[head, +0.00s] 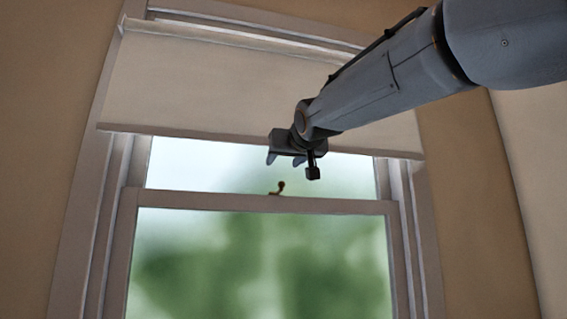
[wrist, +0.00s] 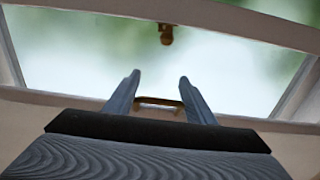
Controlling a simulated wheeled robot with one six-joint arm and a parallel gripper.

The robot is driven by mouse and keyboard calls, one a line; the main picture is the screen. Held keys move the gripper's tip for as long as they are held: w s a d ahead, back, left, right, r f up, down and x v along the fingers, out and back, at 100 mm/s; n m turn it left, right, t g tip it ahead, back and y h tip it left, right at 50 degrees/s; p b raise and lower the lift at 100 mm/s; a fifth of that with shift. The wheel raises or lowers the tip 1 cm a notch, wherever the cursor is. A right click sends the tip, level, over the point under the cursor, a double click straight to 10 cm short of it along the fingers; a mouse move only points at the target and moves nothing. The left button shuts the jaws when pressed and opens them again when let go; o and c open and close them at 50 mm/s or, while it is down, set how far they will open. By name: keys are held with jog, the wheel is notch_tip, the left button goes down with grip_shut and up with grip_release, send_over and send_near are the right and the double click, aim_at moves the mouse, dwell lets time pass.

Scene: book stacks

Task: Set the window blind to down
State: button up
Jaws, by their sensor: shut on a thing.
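The cream window blind (head: 215,85) hangs over the top part of the window, and its bottom rail (head: 190,136) is above the middle sash bar. In the wrist view a small brass pull handle (wrist: 159,102) is at the rail's edge between my two fingers. My gripper (head: 285,160) is at the bottom rail, right of the blind's middle in the head view, and hides part of the rail. In the wrist view my gripper (wrist: 158,80) is shut on the pull handle, with the fingers at either end of it.
A brass sash latch (head: 279,188) stands on the middle sash bar (head: 230,203) just below my gripper; the wrist view shows the latch (wrist: 166,34) beyond the fingertips. The window frame (head: 84,215) edges both sides. Space before the lower glass (head: 260,260) is clear.

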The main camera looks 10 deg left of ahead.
jog(key=shift+d, duration=0.1)
dwell(0.3)
jog(key=o, duration=1.2)
jog(key=shift+d, duration=0.15)
jog(key=b+v, duration=0.2)
jog(key=v, duration=0.5)
jog(key=shift+s, duration=0.4)
